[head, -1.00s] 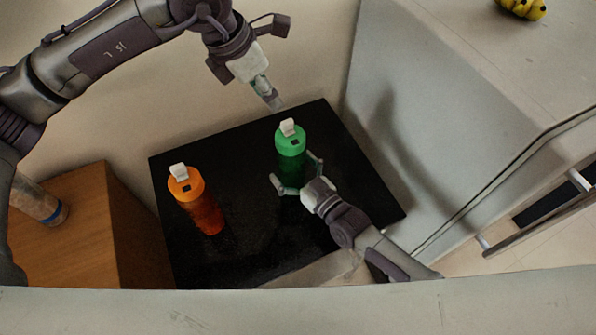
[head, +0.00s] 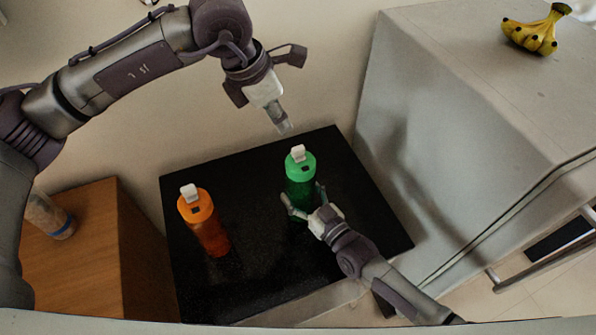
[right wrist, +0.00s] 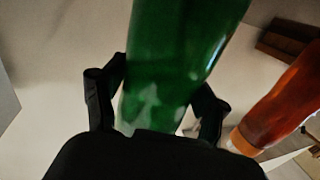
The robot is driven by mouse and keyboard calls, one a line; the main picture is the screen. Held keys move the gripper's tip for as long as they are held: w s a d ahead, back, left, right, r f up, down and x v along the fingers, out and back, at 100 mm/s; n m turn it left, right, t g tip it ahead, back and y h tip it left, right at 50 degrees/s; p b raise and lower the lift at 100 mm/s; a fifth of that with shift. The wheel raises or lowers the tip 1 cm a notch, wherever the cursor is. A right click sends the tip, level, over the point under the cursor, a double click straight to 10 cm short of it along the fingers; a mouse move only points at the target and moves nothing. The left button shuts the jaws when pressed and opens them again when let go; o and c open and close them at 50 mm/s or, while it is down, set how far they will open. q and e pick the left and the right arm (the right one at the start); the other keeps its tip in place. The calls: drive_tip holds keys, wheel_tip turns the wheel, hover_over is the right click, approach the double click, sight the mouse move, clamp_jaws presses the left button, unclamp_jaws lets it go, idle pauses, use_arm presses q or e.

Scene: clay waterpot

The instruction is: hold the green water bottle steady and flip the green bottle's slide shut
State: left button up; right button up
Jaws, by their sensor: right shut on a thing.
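The green bottle (head: 300,178) stands upright on the black table, its white slide (head: 298,153) sticking up from the green lid. My right gripper (head: 306,201) is shut around the lower body of the green bottle. In the right wrist view, the green bottle (right wrist: 180,60) stands between the two dark fingers (right wrist: 160,105). My left gripper (head: 284,127) hangs above and behind the bottle, just left of its lid, pointing down and apart from it. Its fingertips look close together, but I cannot tell whether they are fully shut.
An orange bottle (head: 206,226) with a raised white slide stands left on the black table (head: 262,262); it also shows in the right wrist view (right wrist: 275,110). A wooden cabinet (head: 100,245) is at the left. A grey fridge-like cabinet (head: 450,110) with bananas (head: 535,32) on top is at the right.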

sight(298, 152)
use_arm(q)
drive_tip(key=w+m+g, duration=0.1)
drive_tip(key=w+m, duration=0.1)
drive_tip(key=m, duration=0.2)
drive_tip(key=w+m+g+y, duration=0.1)
drive_tip(key=w+m, duration=0.2)
drive_tip(key=m, duration=0.1)
drive_tip(key=w+m+g, duration=0.1)
drive_tip(key=w+m, duration=0.1)
drive_tip(key=m, duration=0.1)
drive_tip(key=shift+w+a+f+m+y, duration=0.1)
drive_tip(key=shift+w+f+m+y, duration=0.05)
drive_tip(key=shift+w+m+y, duration=0.25)
clamp_jaws()
drive_tip(key=m, duration=0.2)
drive_tip(key=w+m+g, duration=0.1)
drive_tip(key=m, duration=0.1)
drive_tip(key=w+r+m, duration=0.1)
drive_tip(key=m, duration=0.1)
drive_tip(key=shift+a+r+m+g, duration=0.1)
drive_tip(key=shift+a+m+g, duration=0.1)
drive_tip(key=shift+m+g, duration=0.15)
drive_tip(key=s+d+f, duration=0.2)
drive_tip(key=s+f, duration=0.3)
drive_tip(key=f, duration=0.4)
drive_tip(key=shift+s+d+f, duration=0.35)
drive_tip(key=shift+d, duration=0.05)
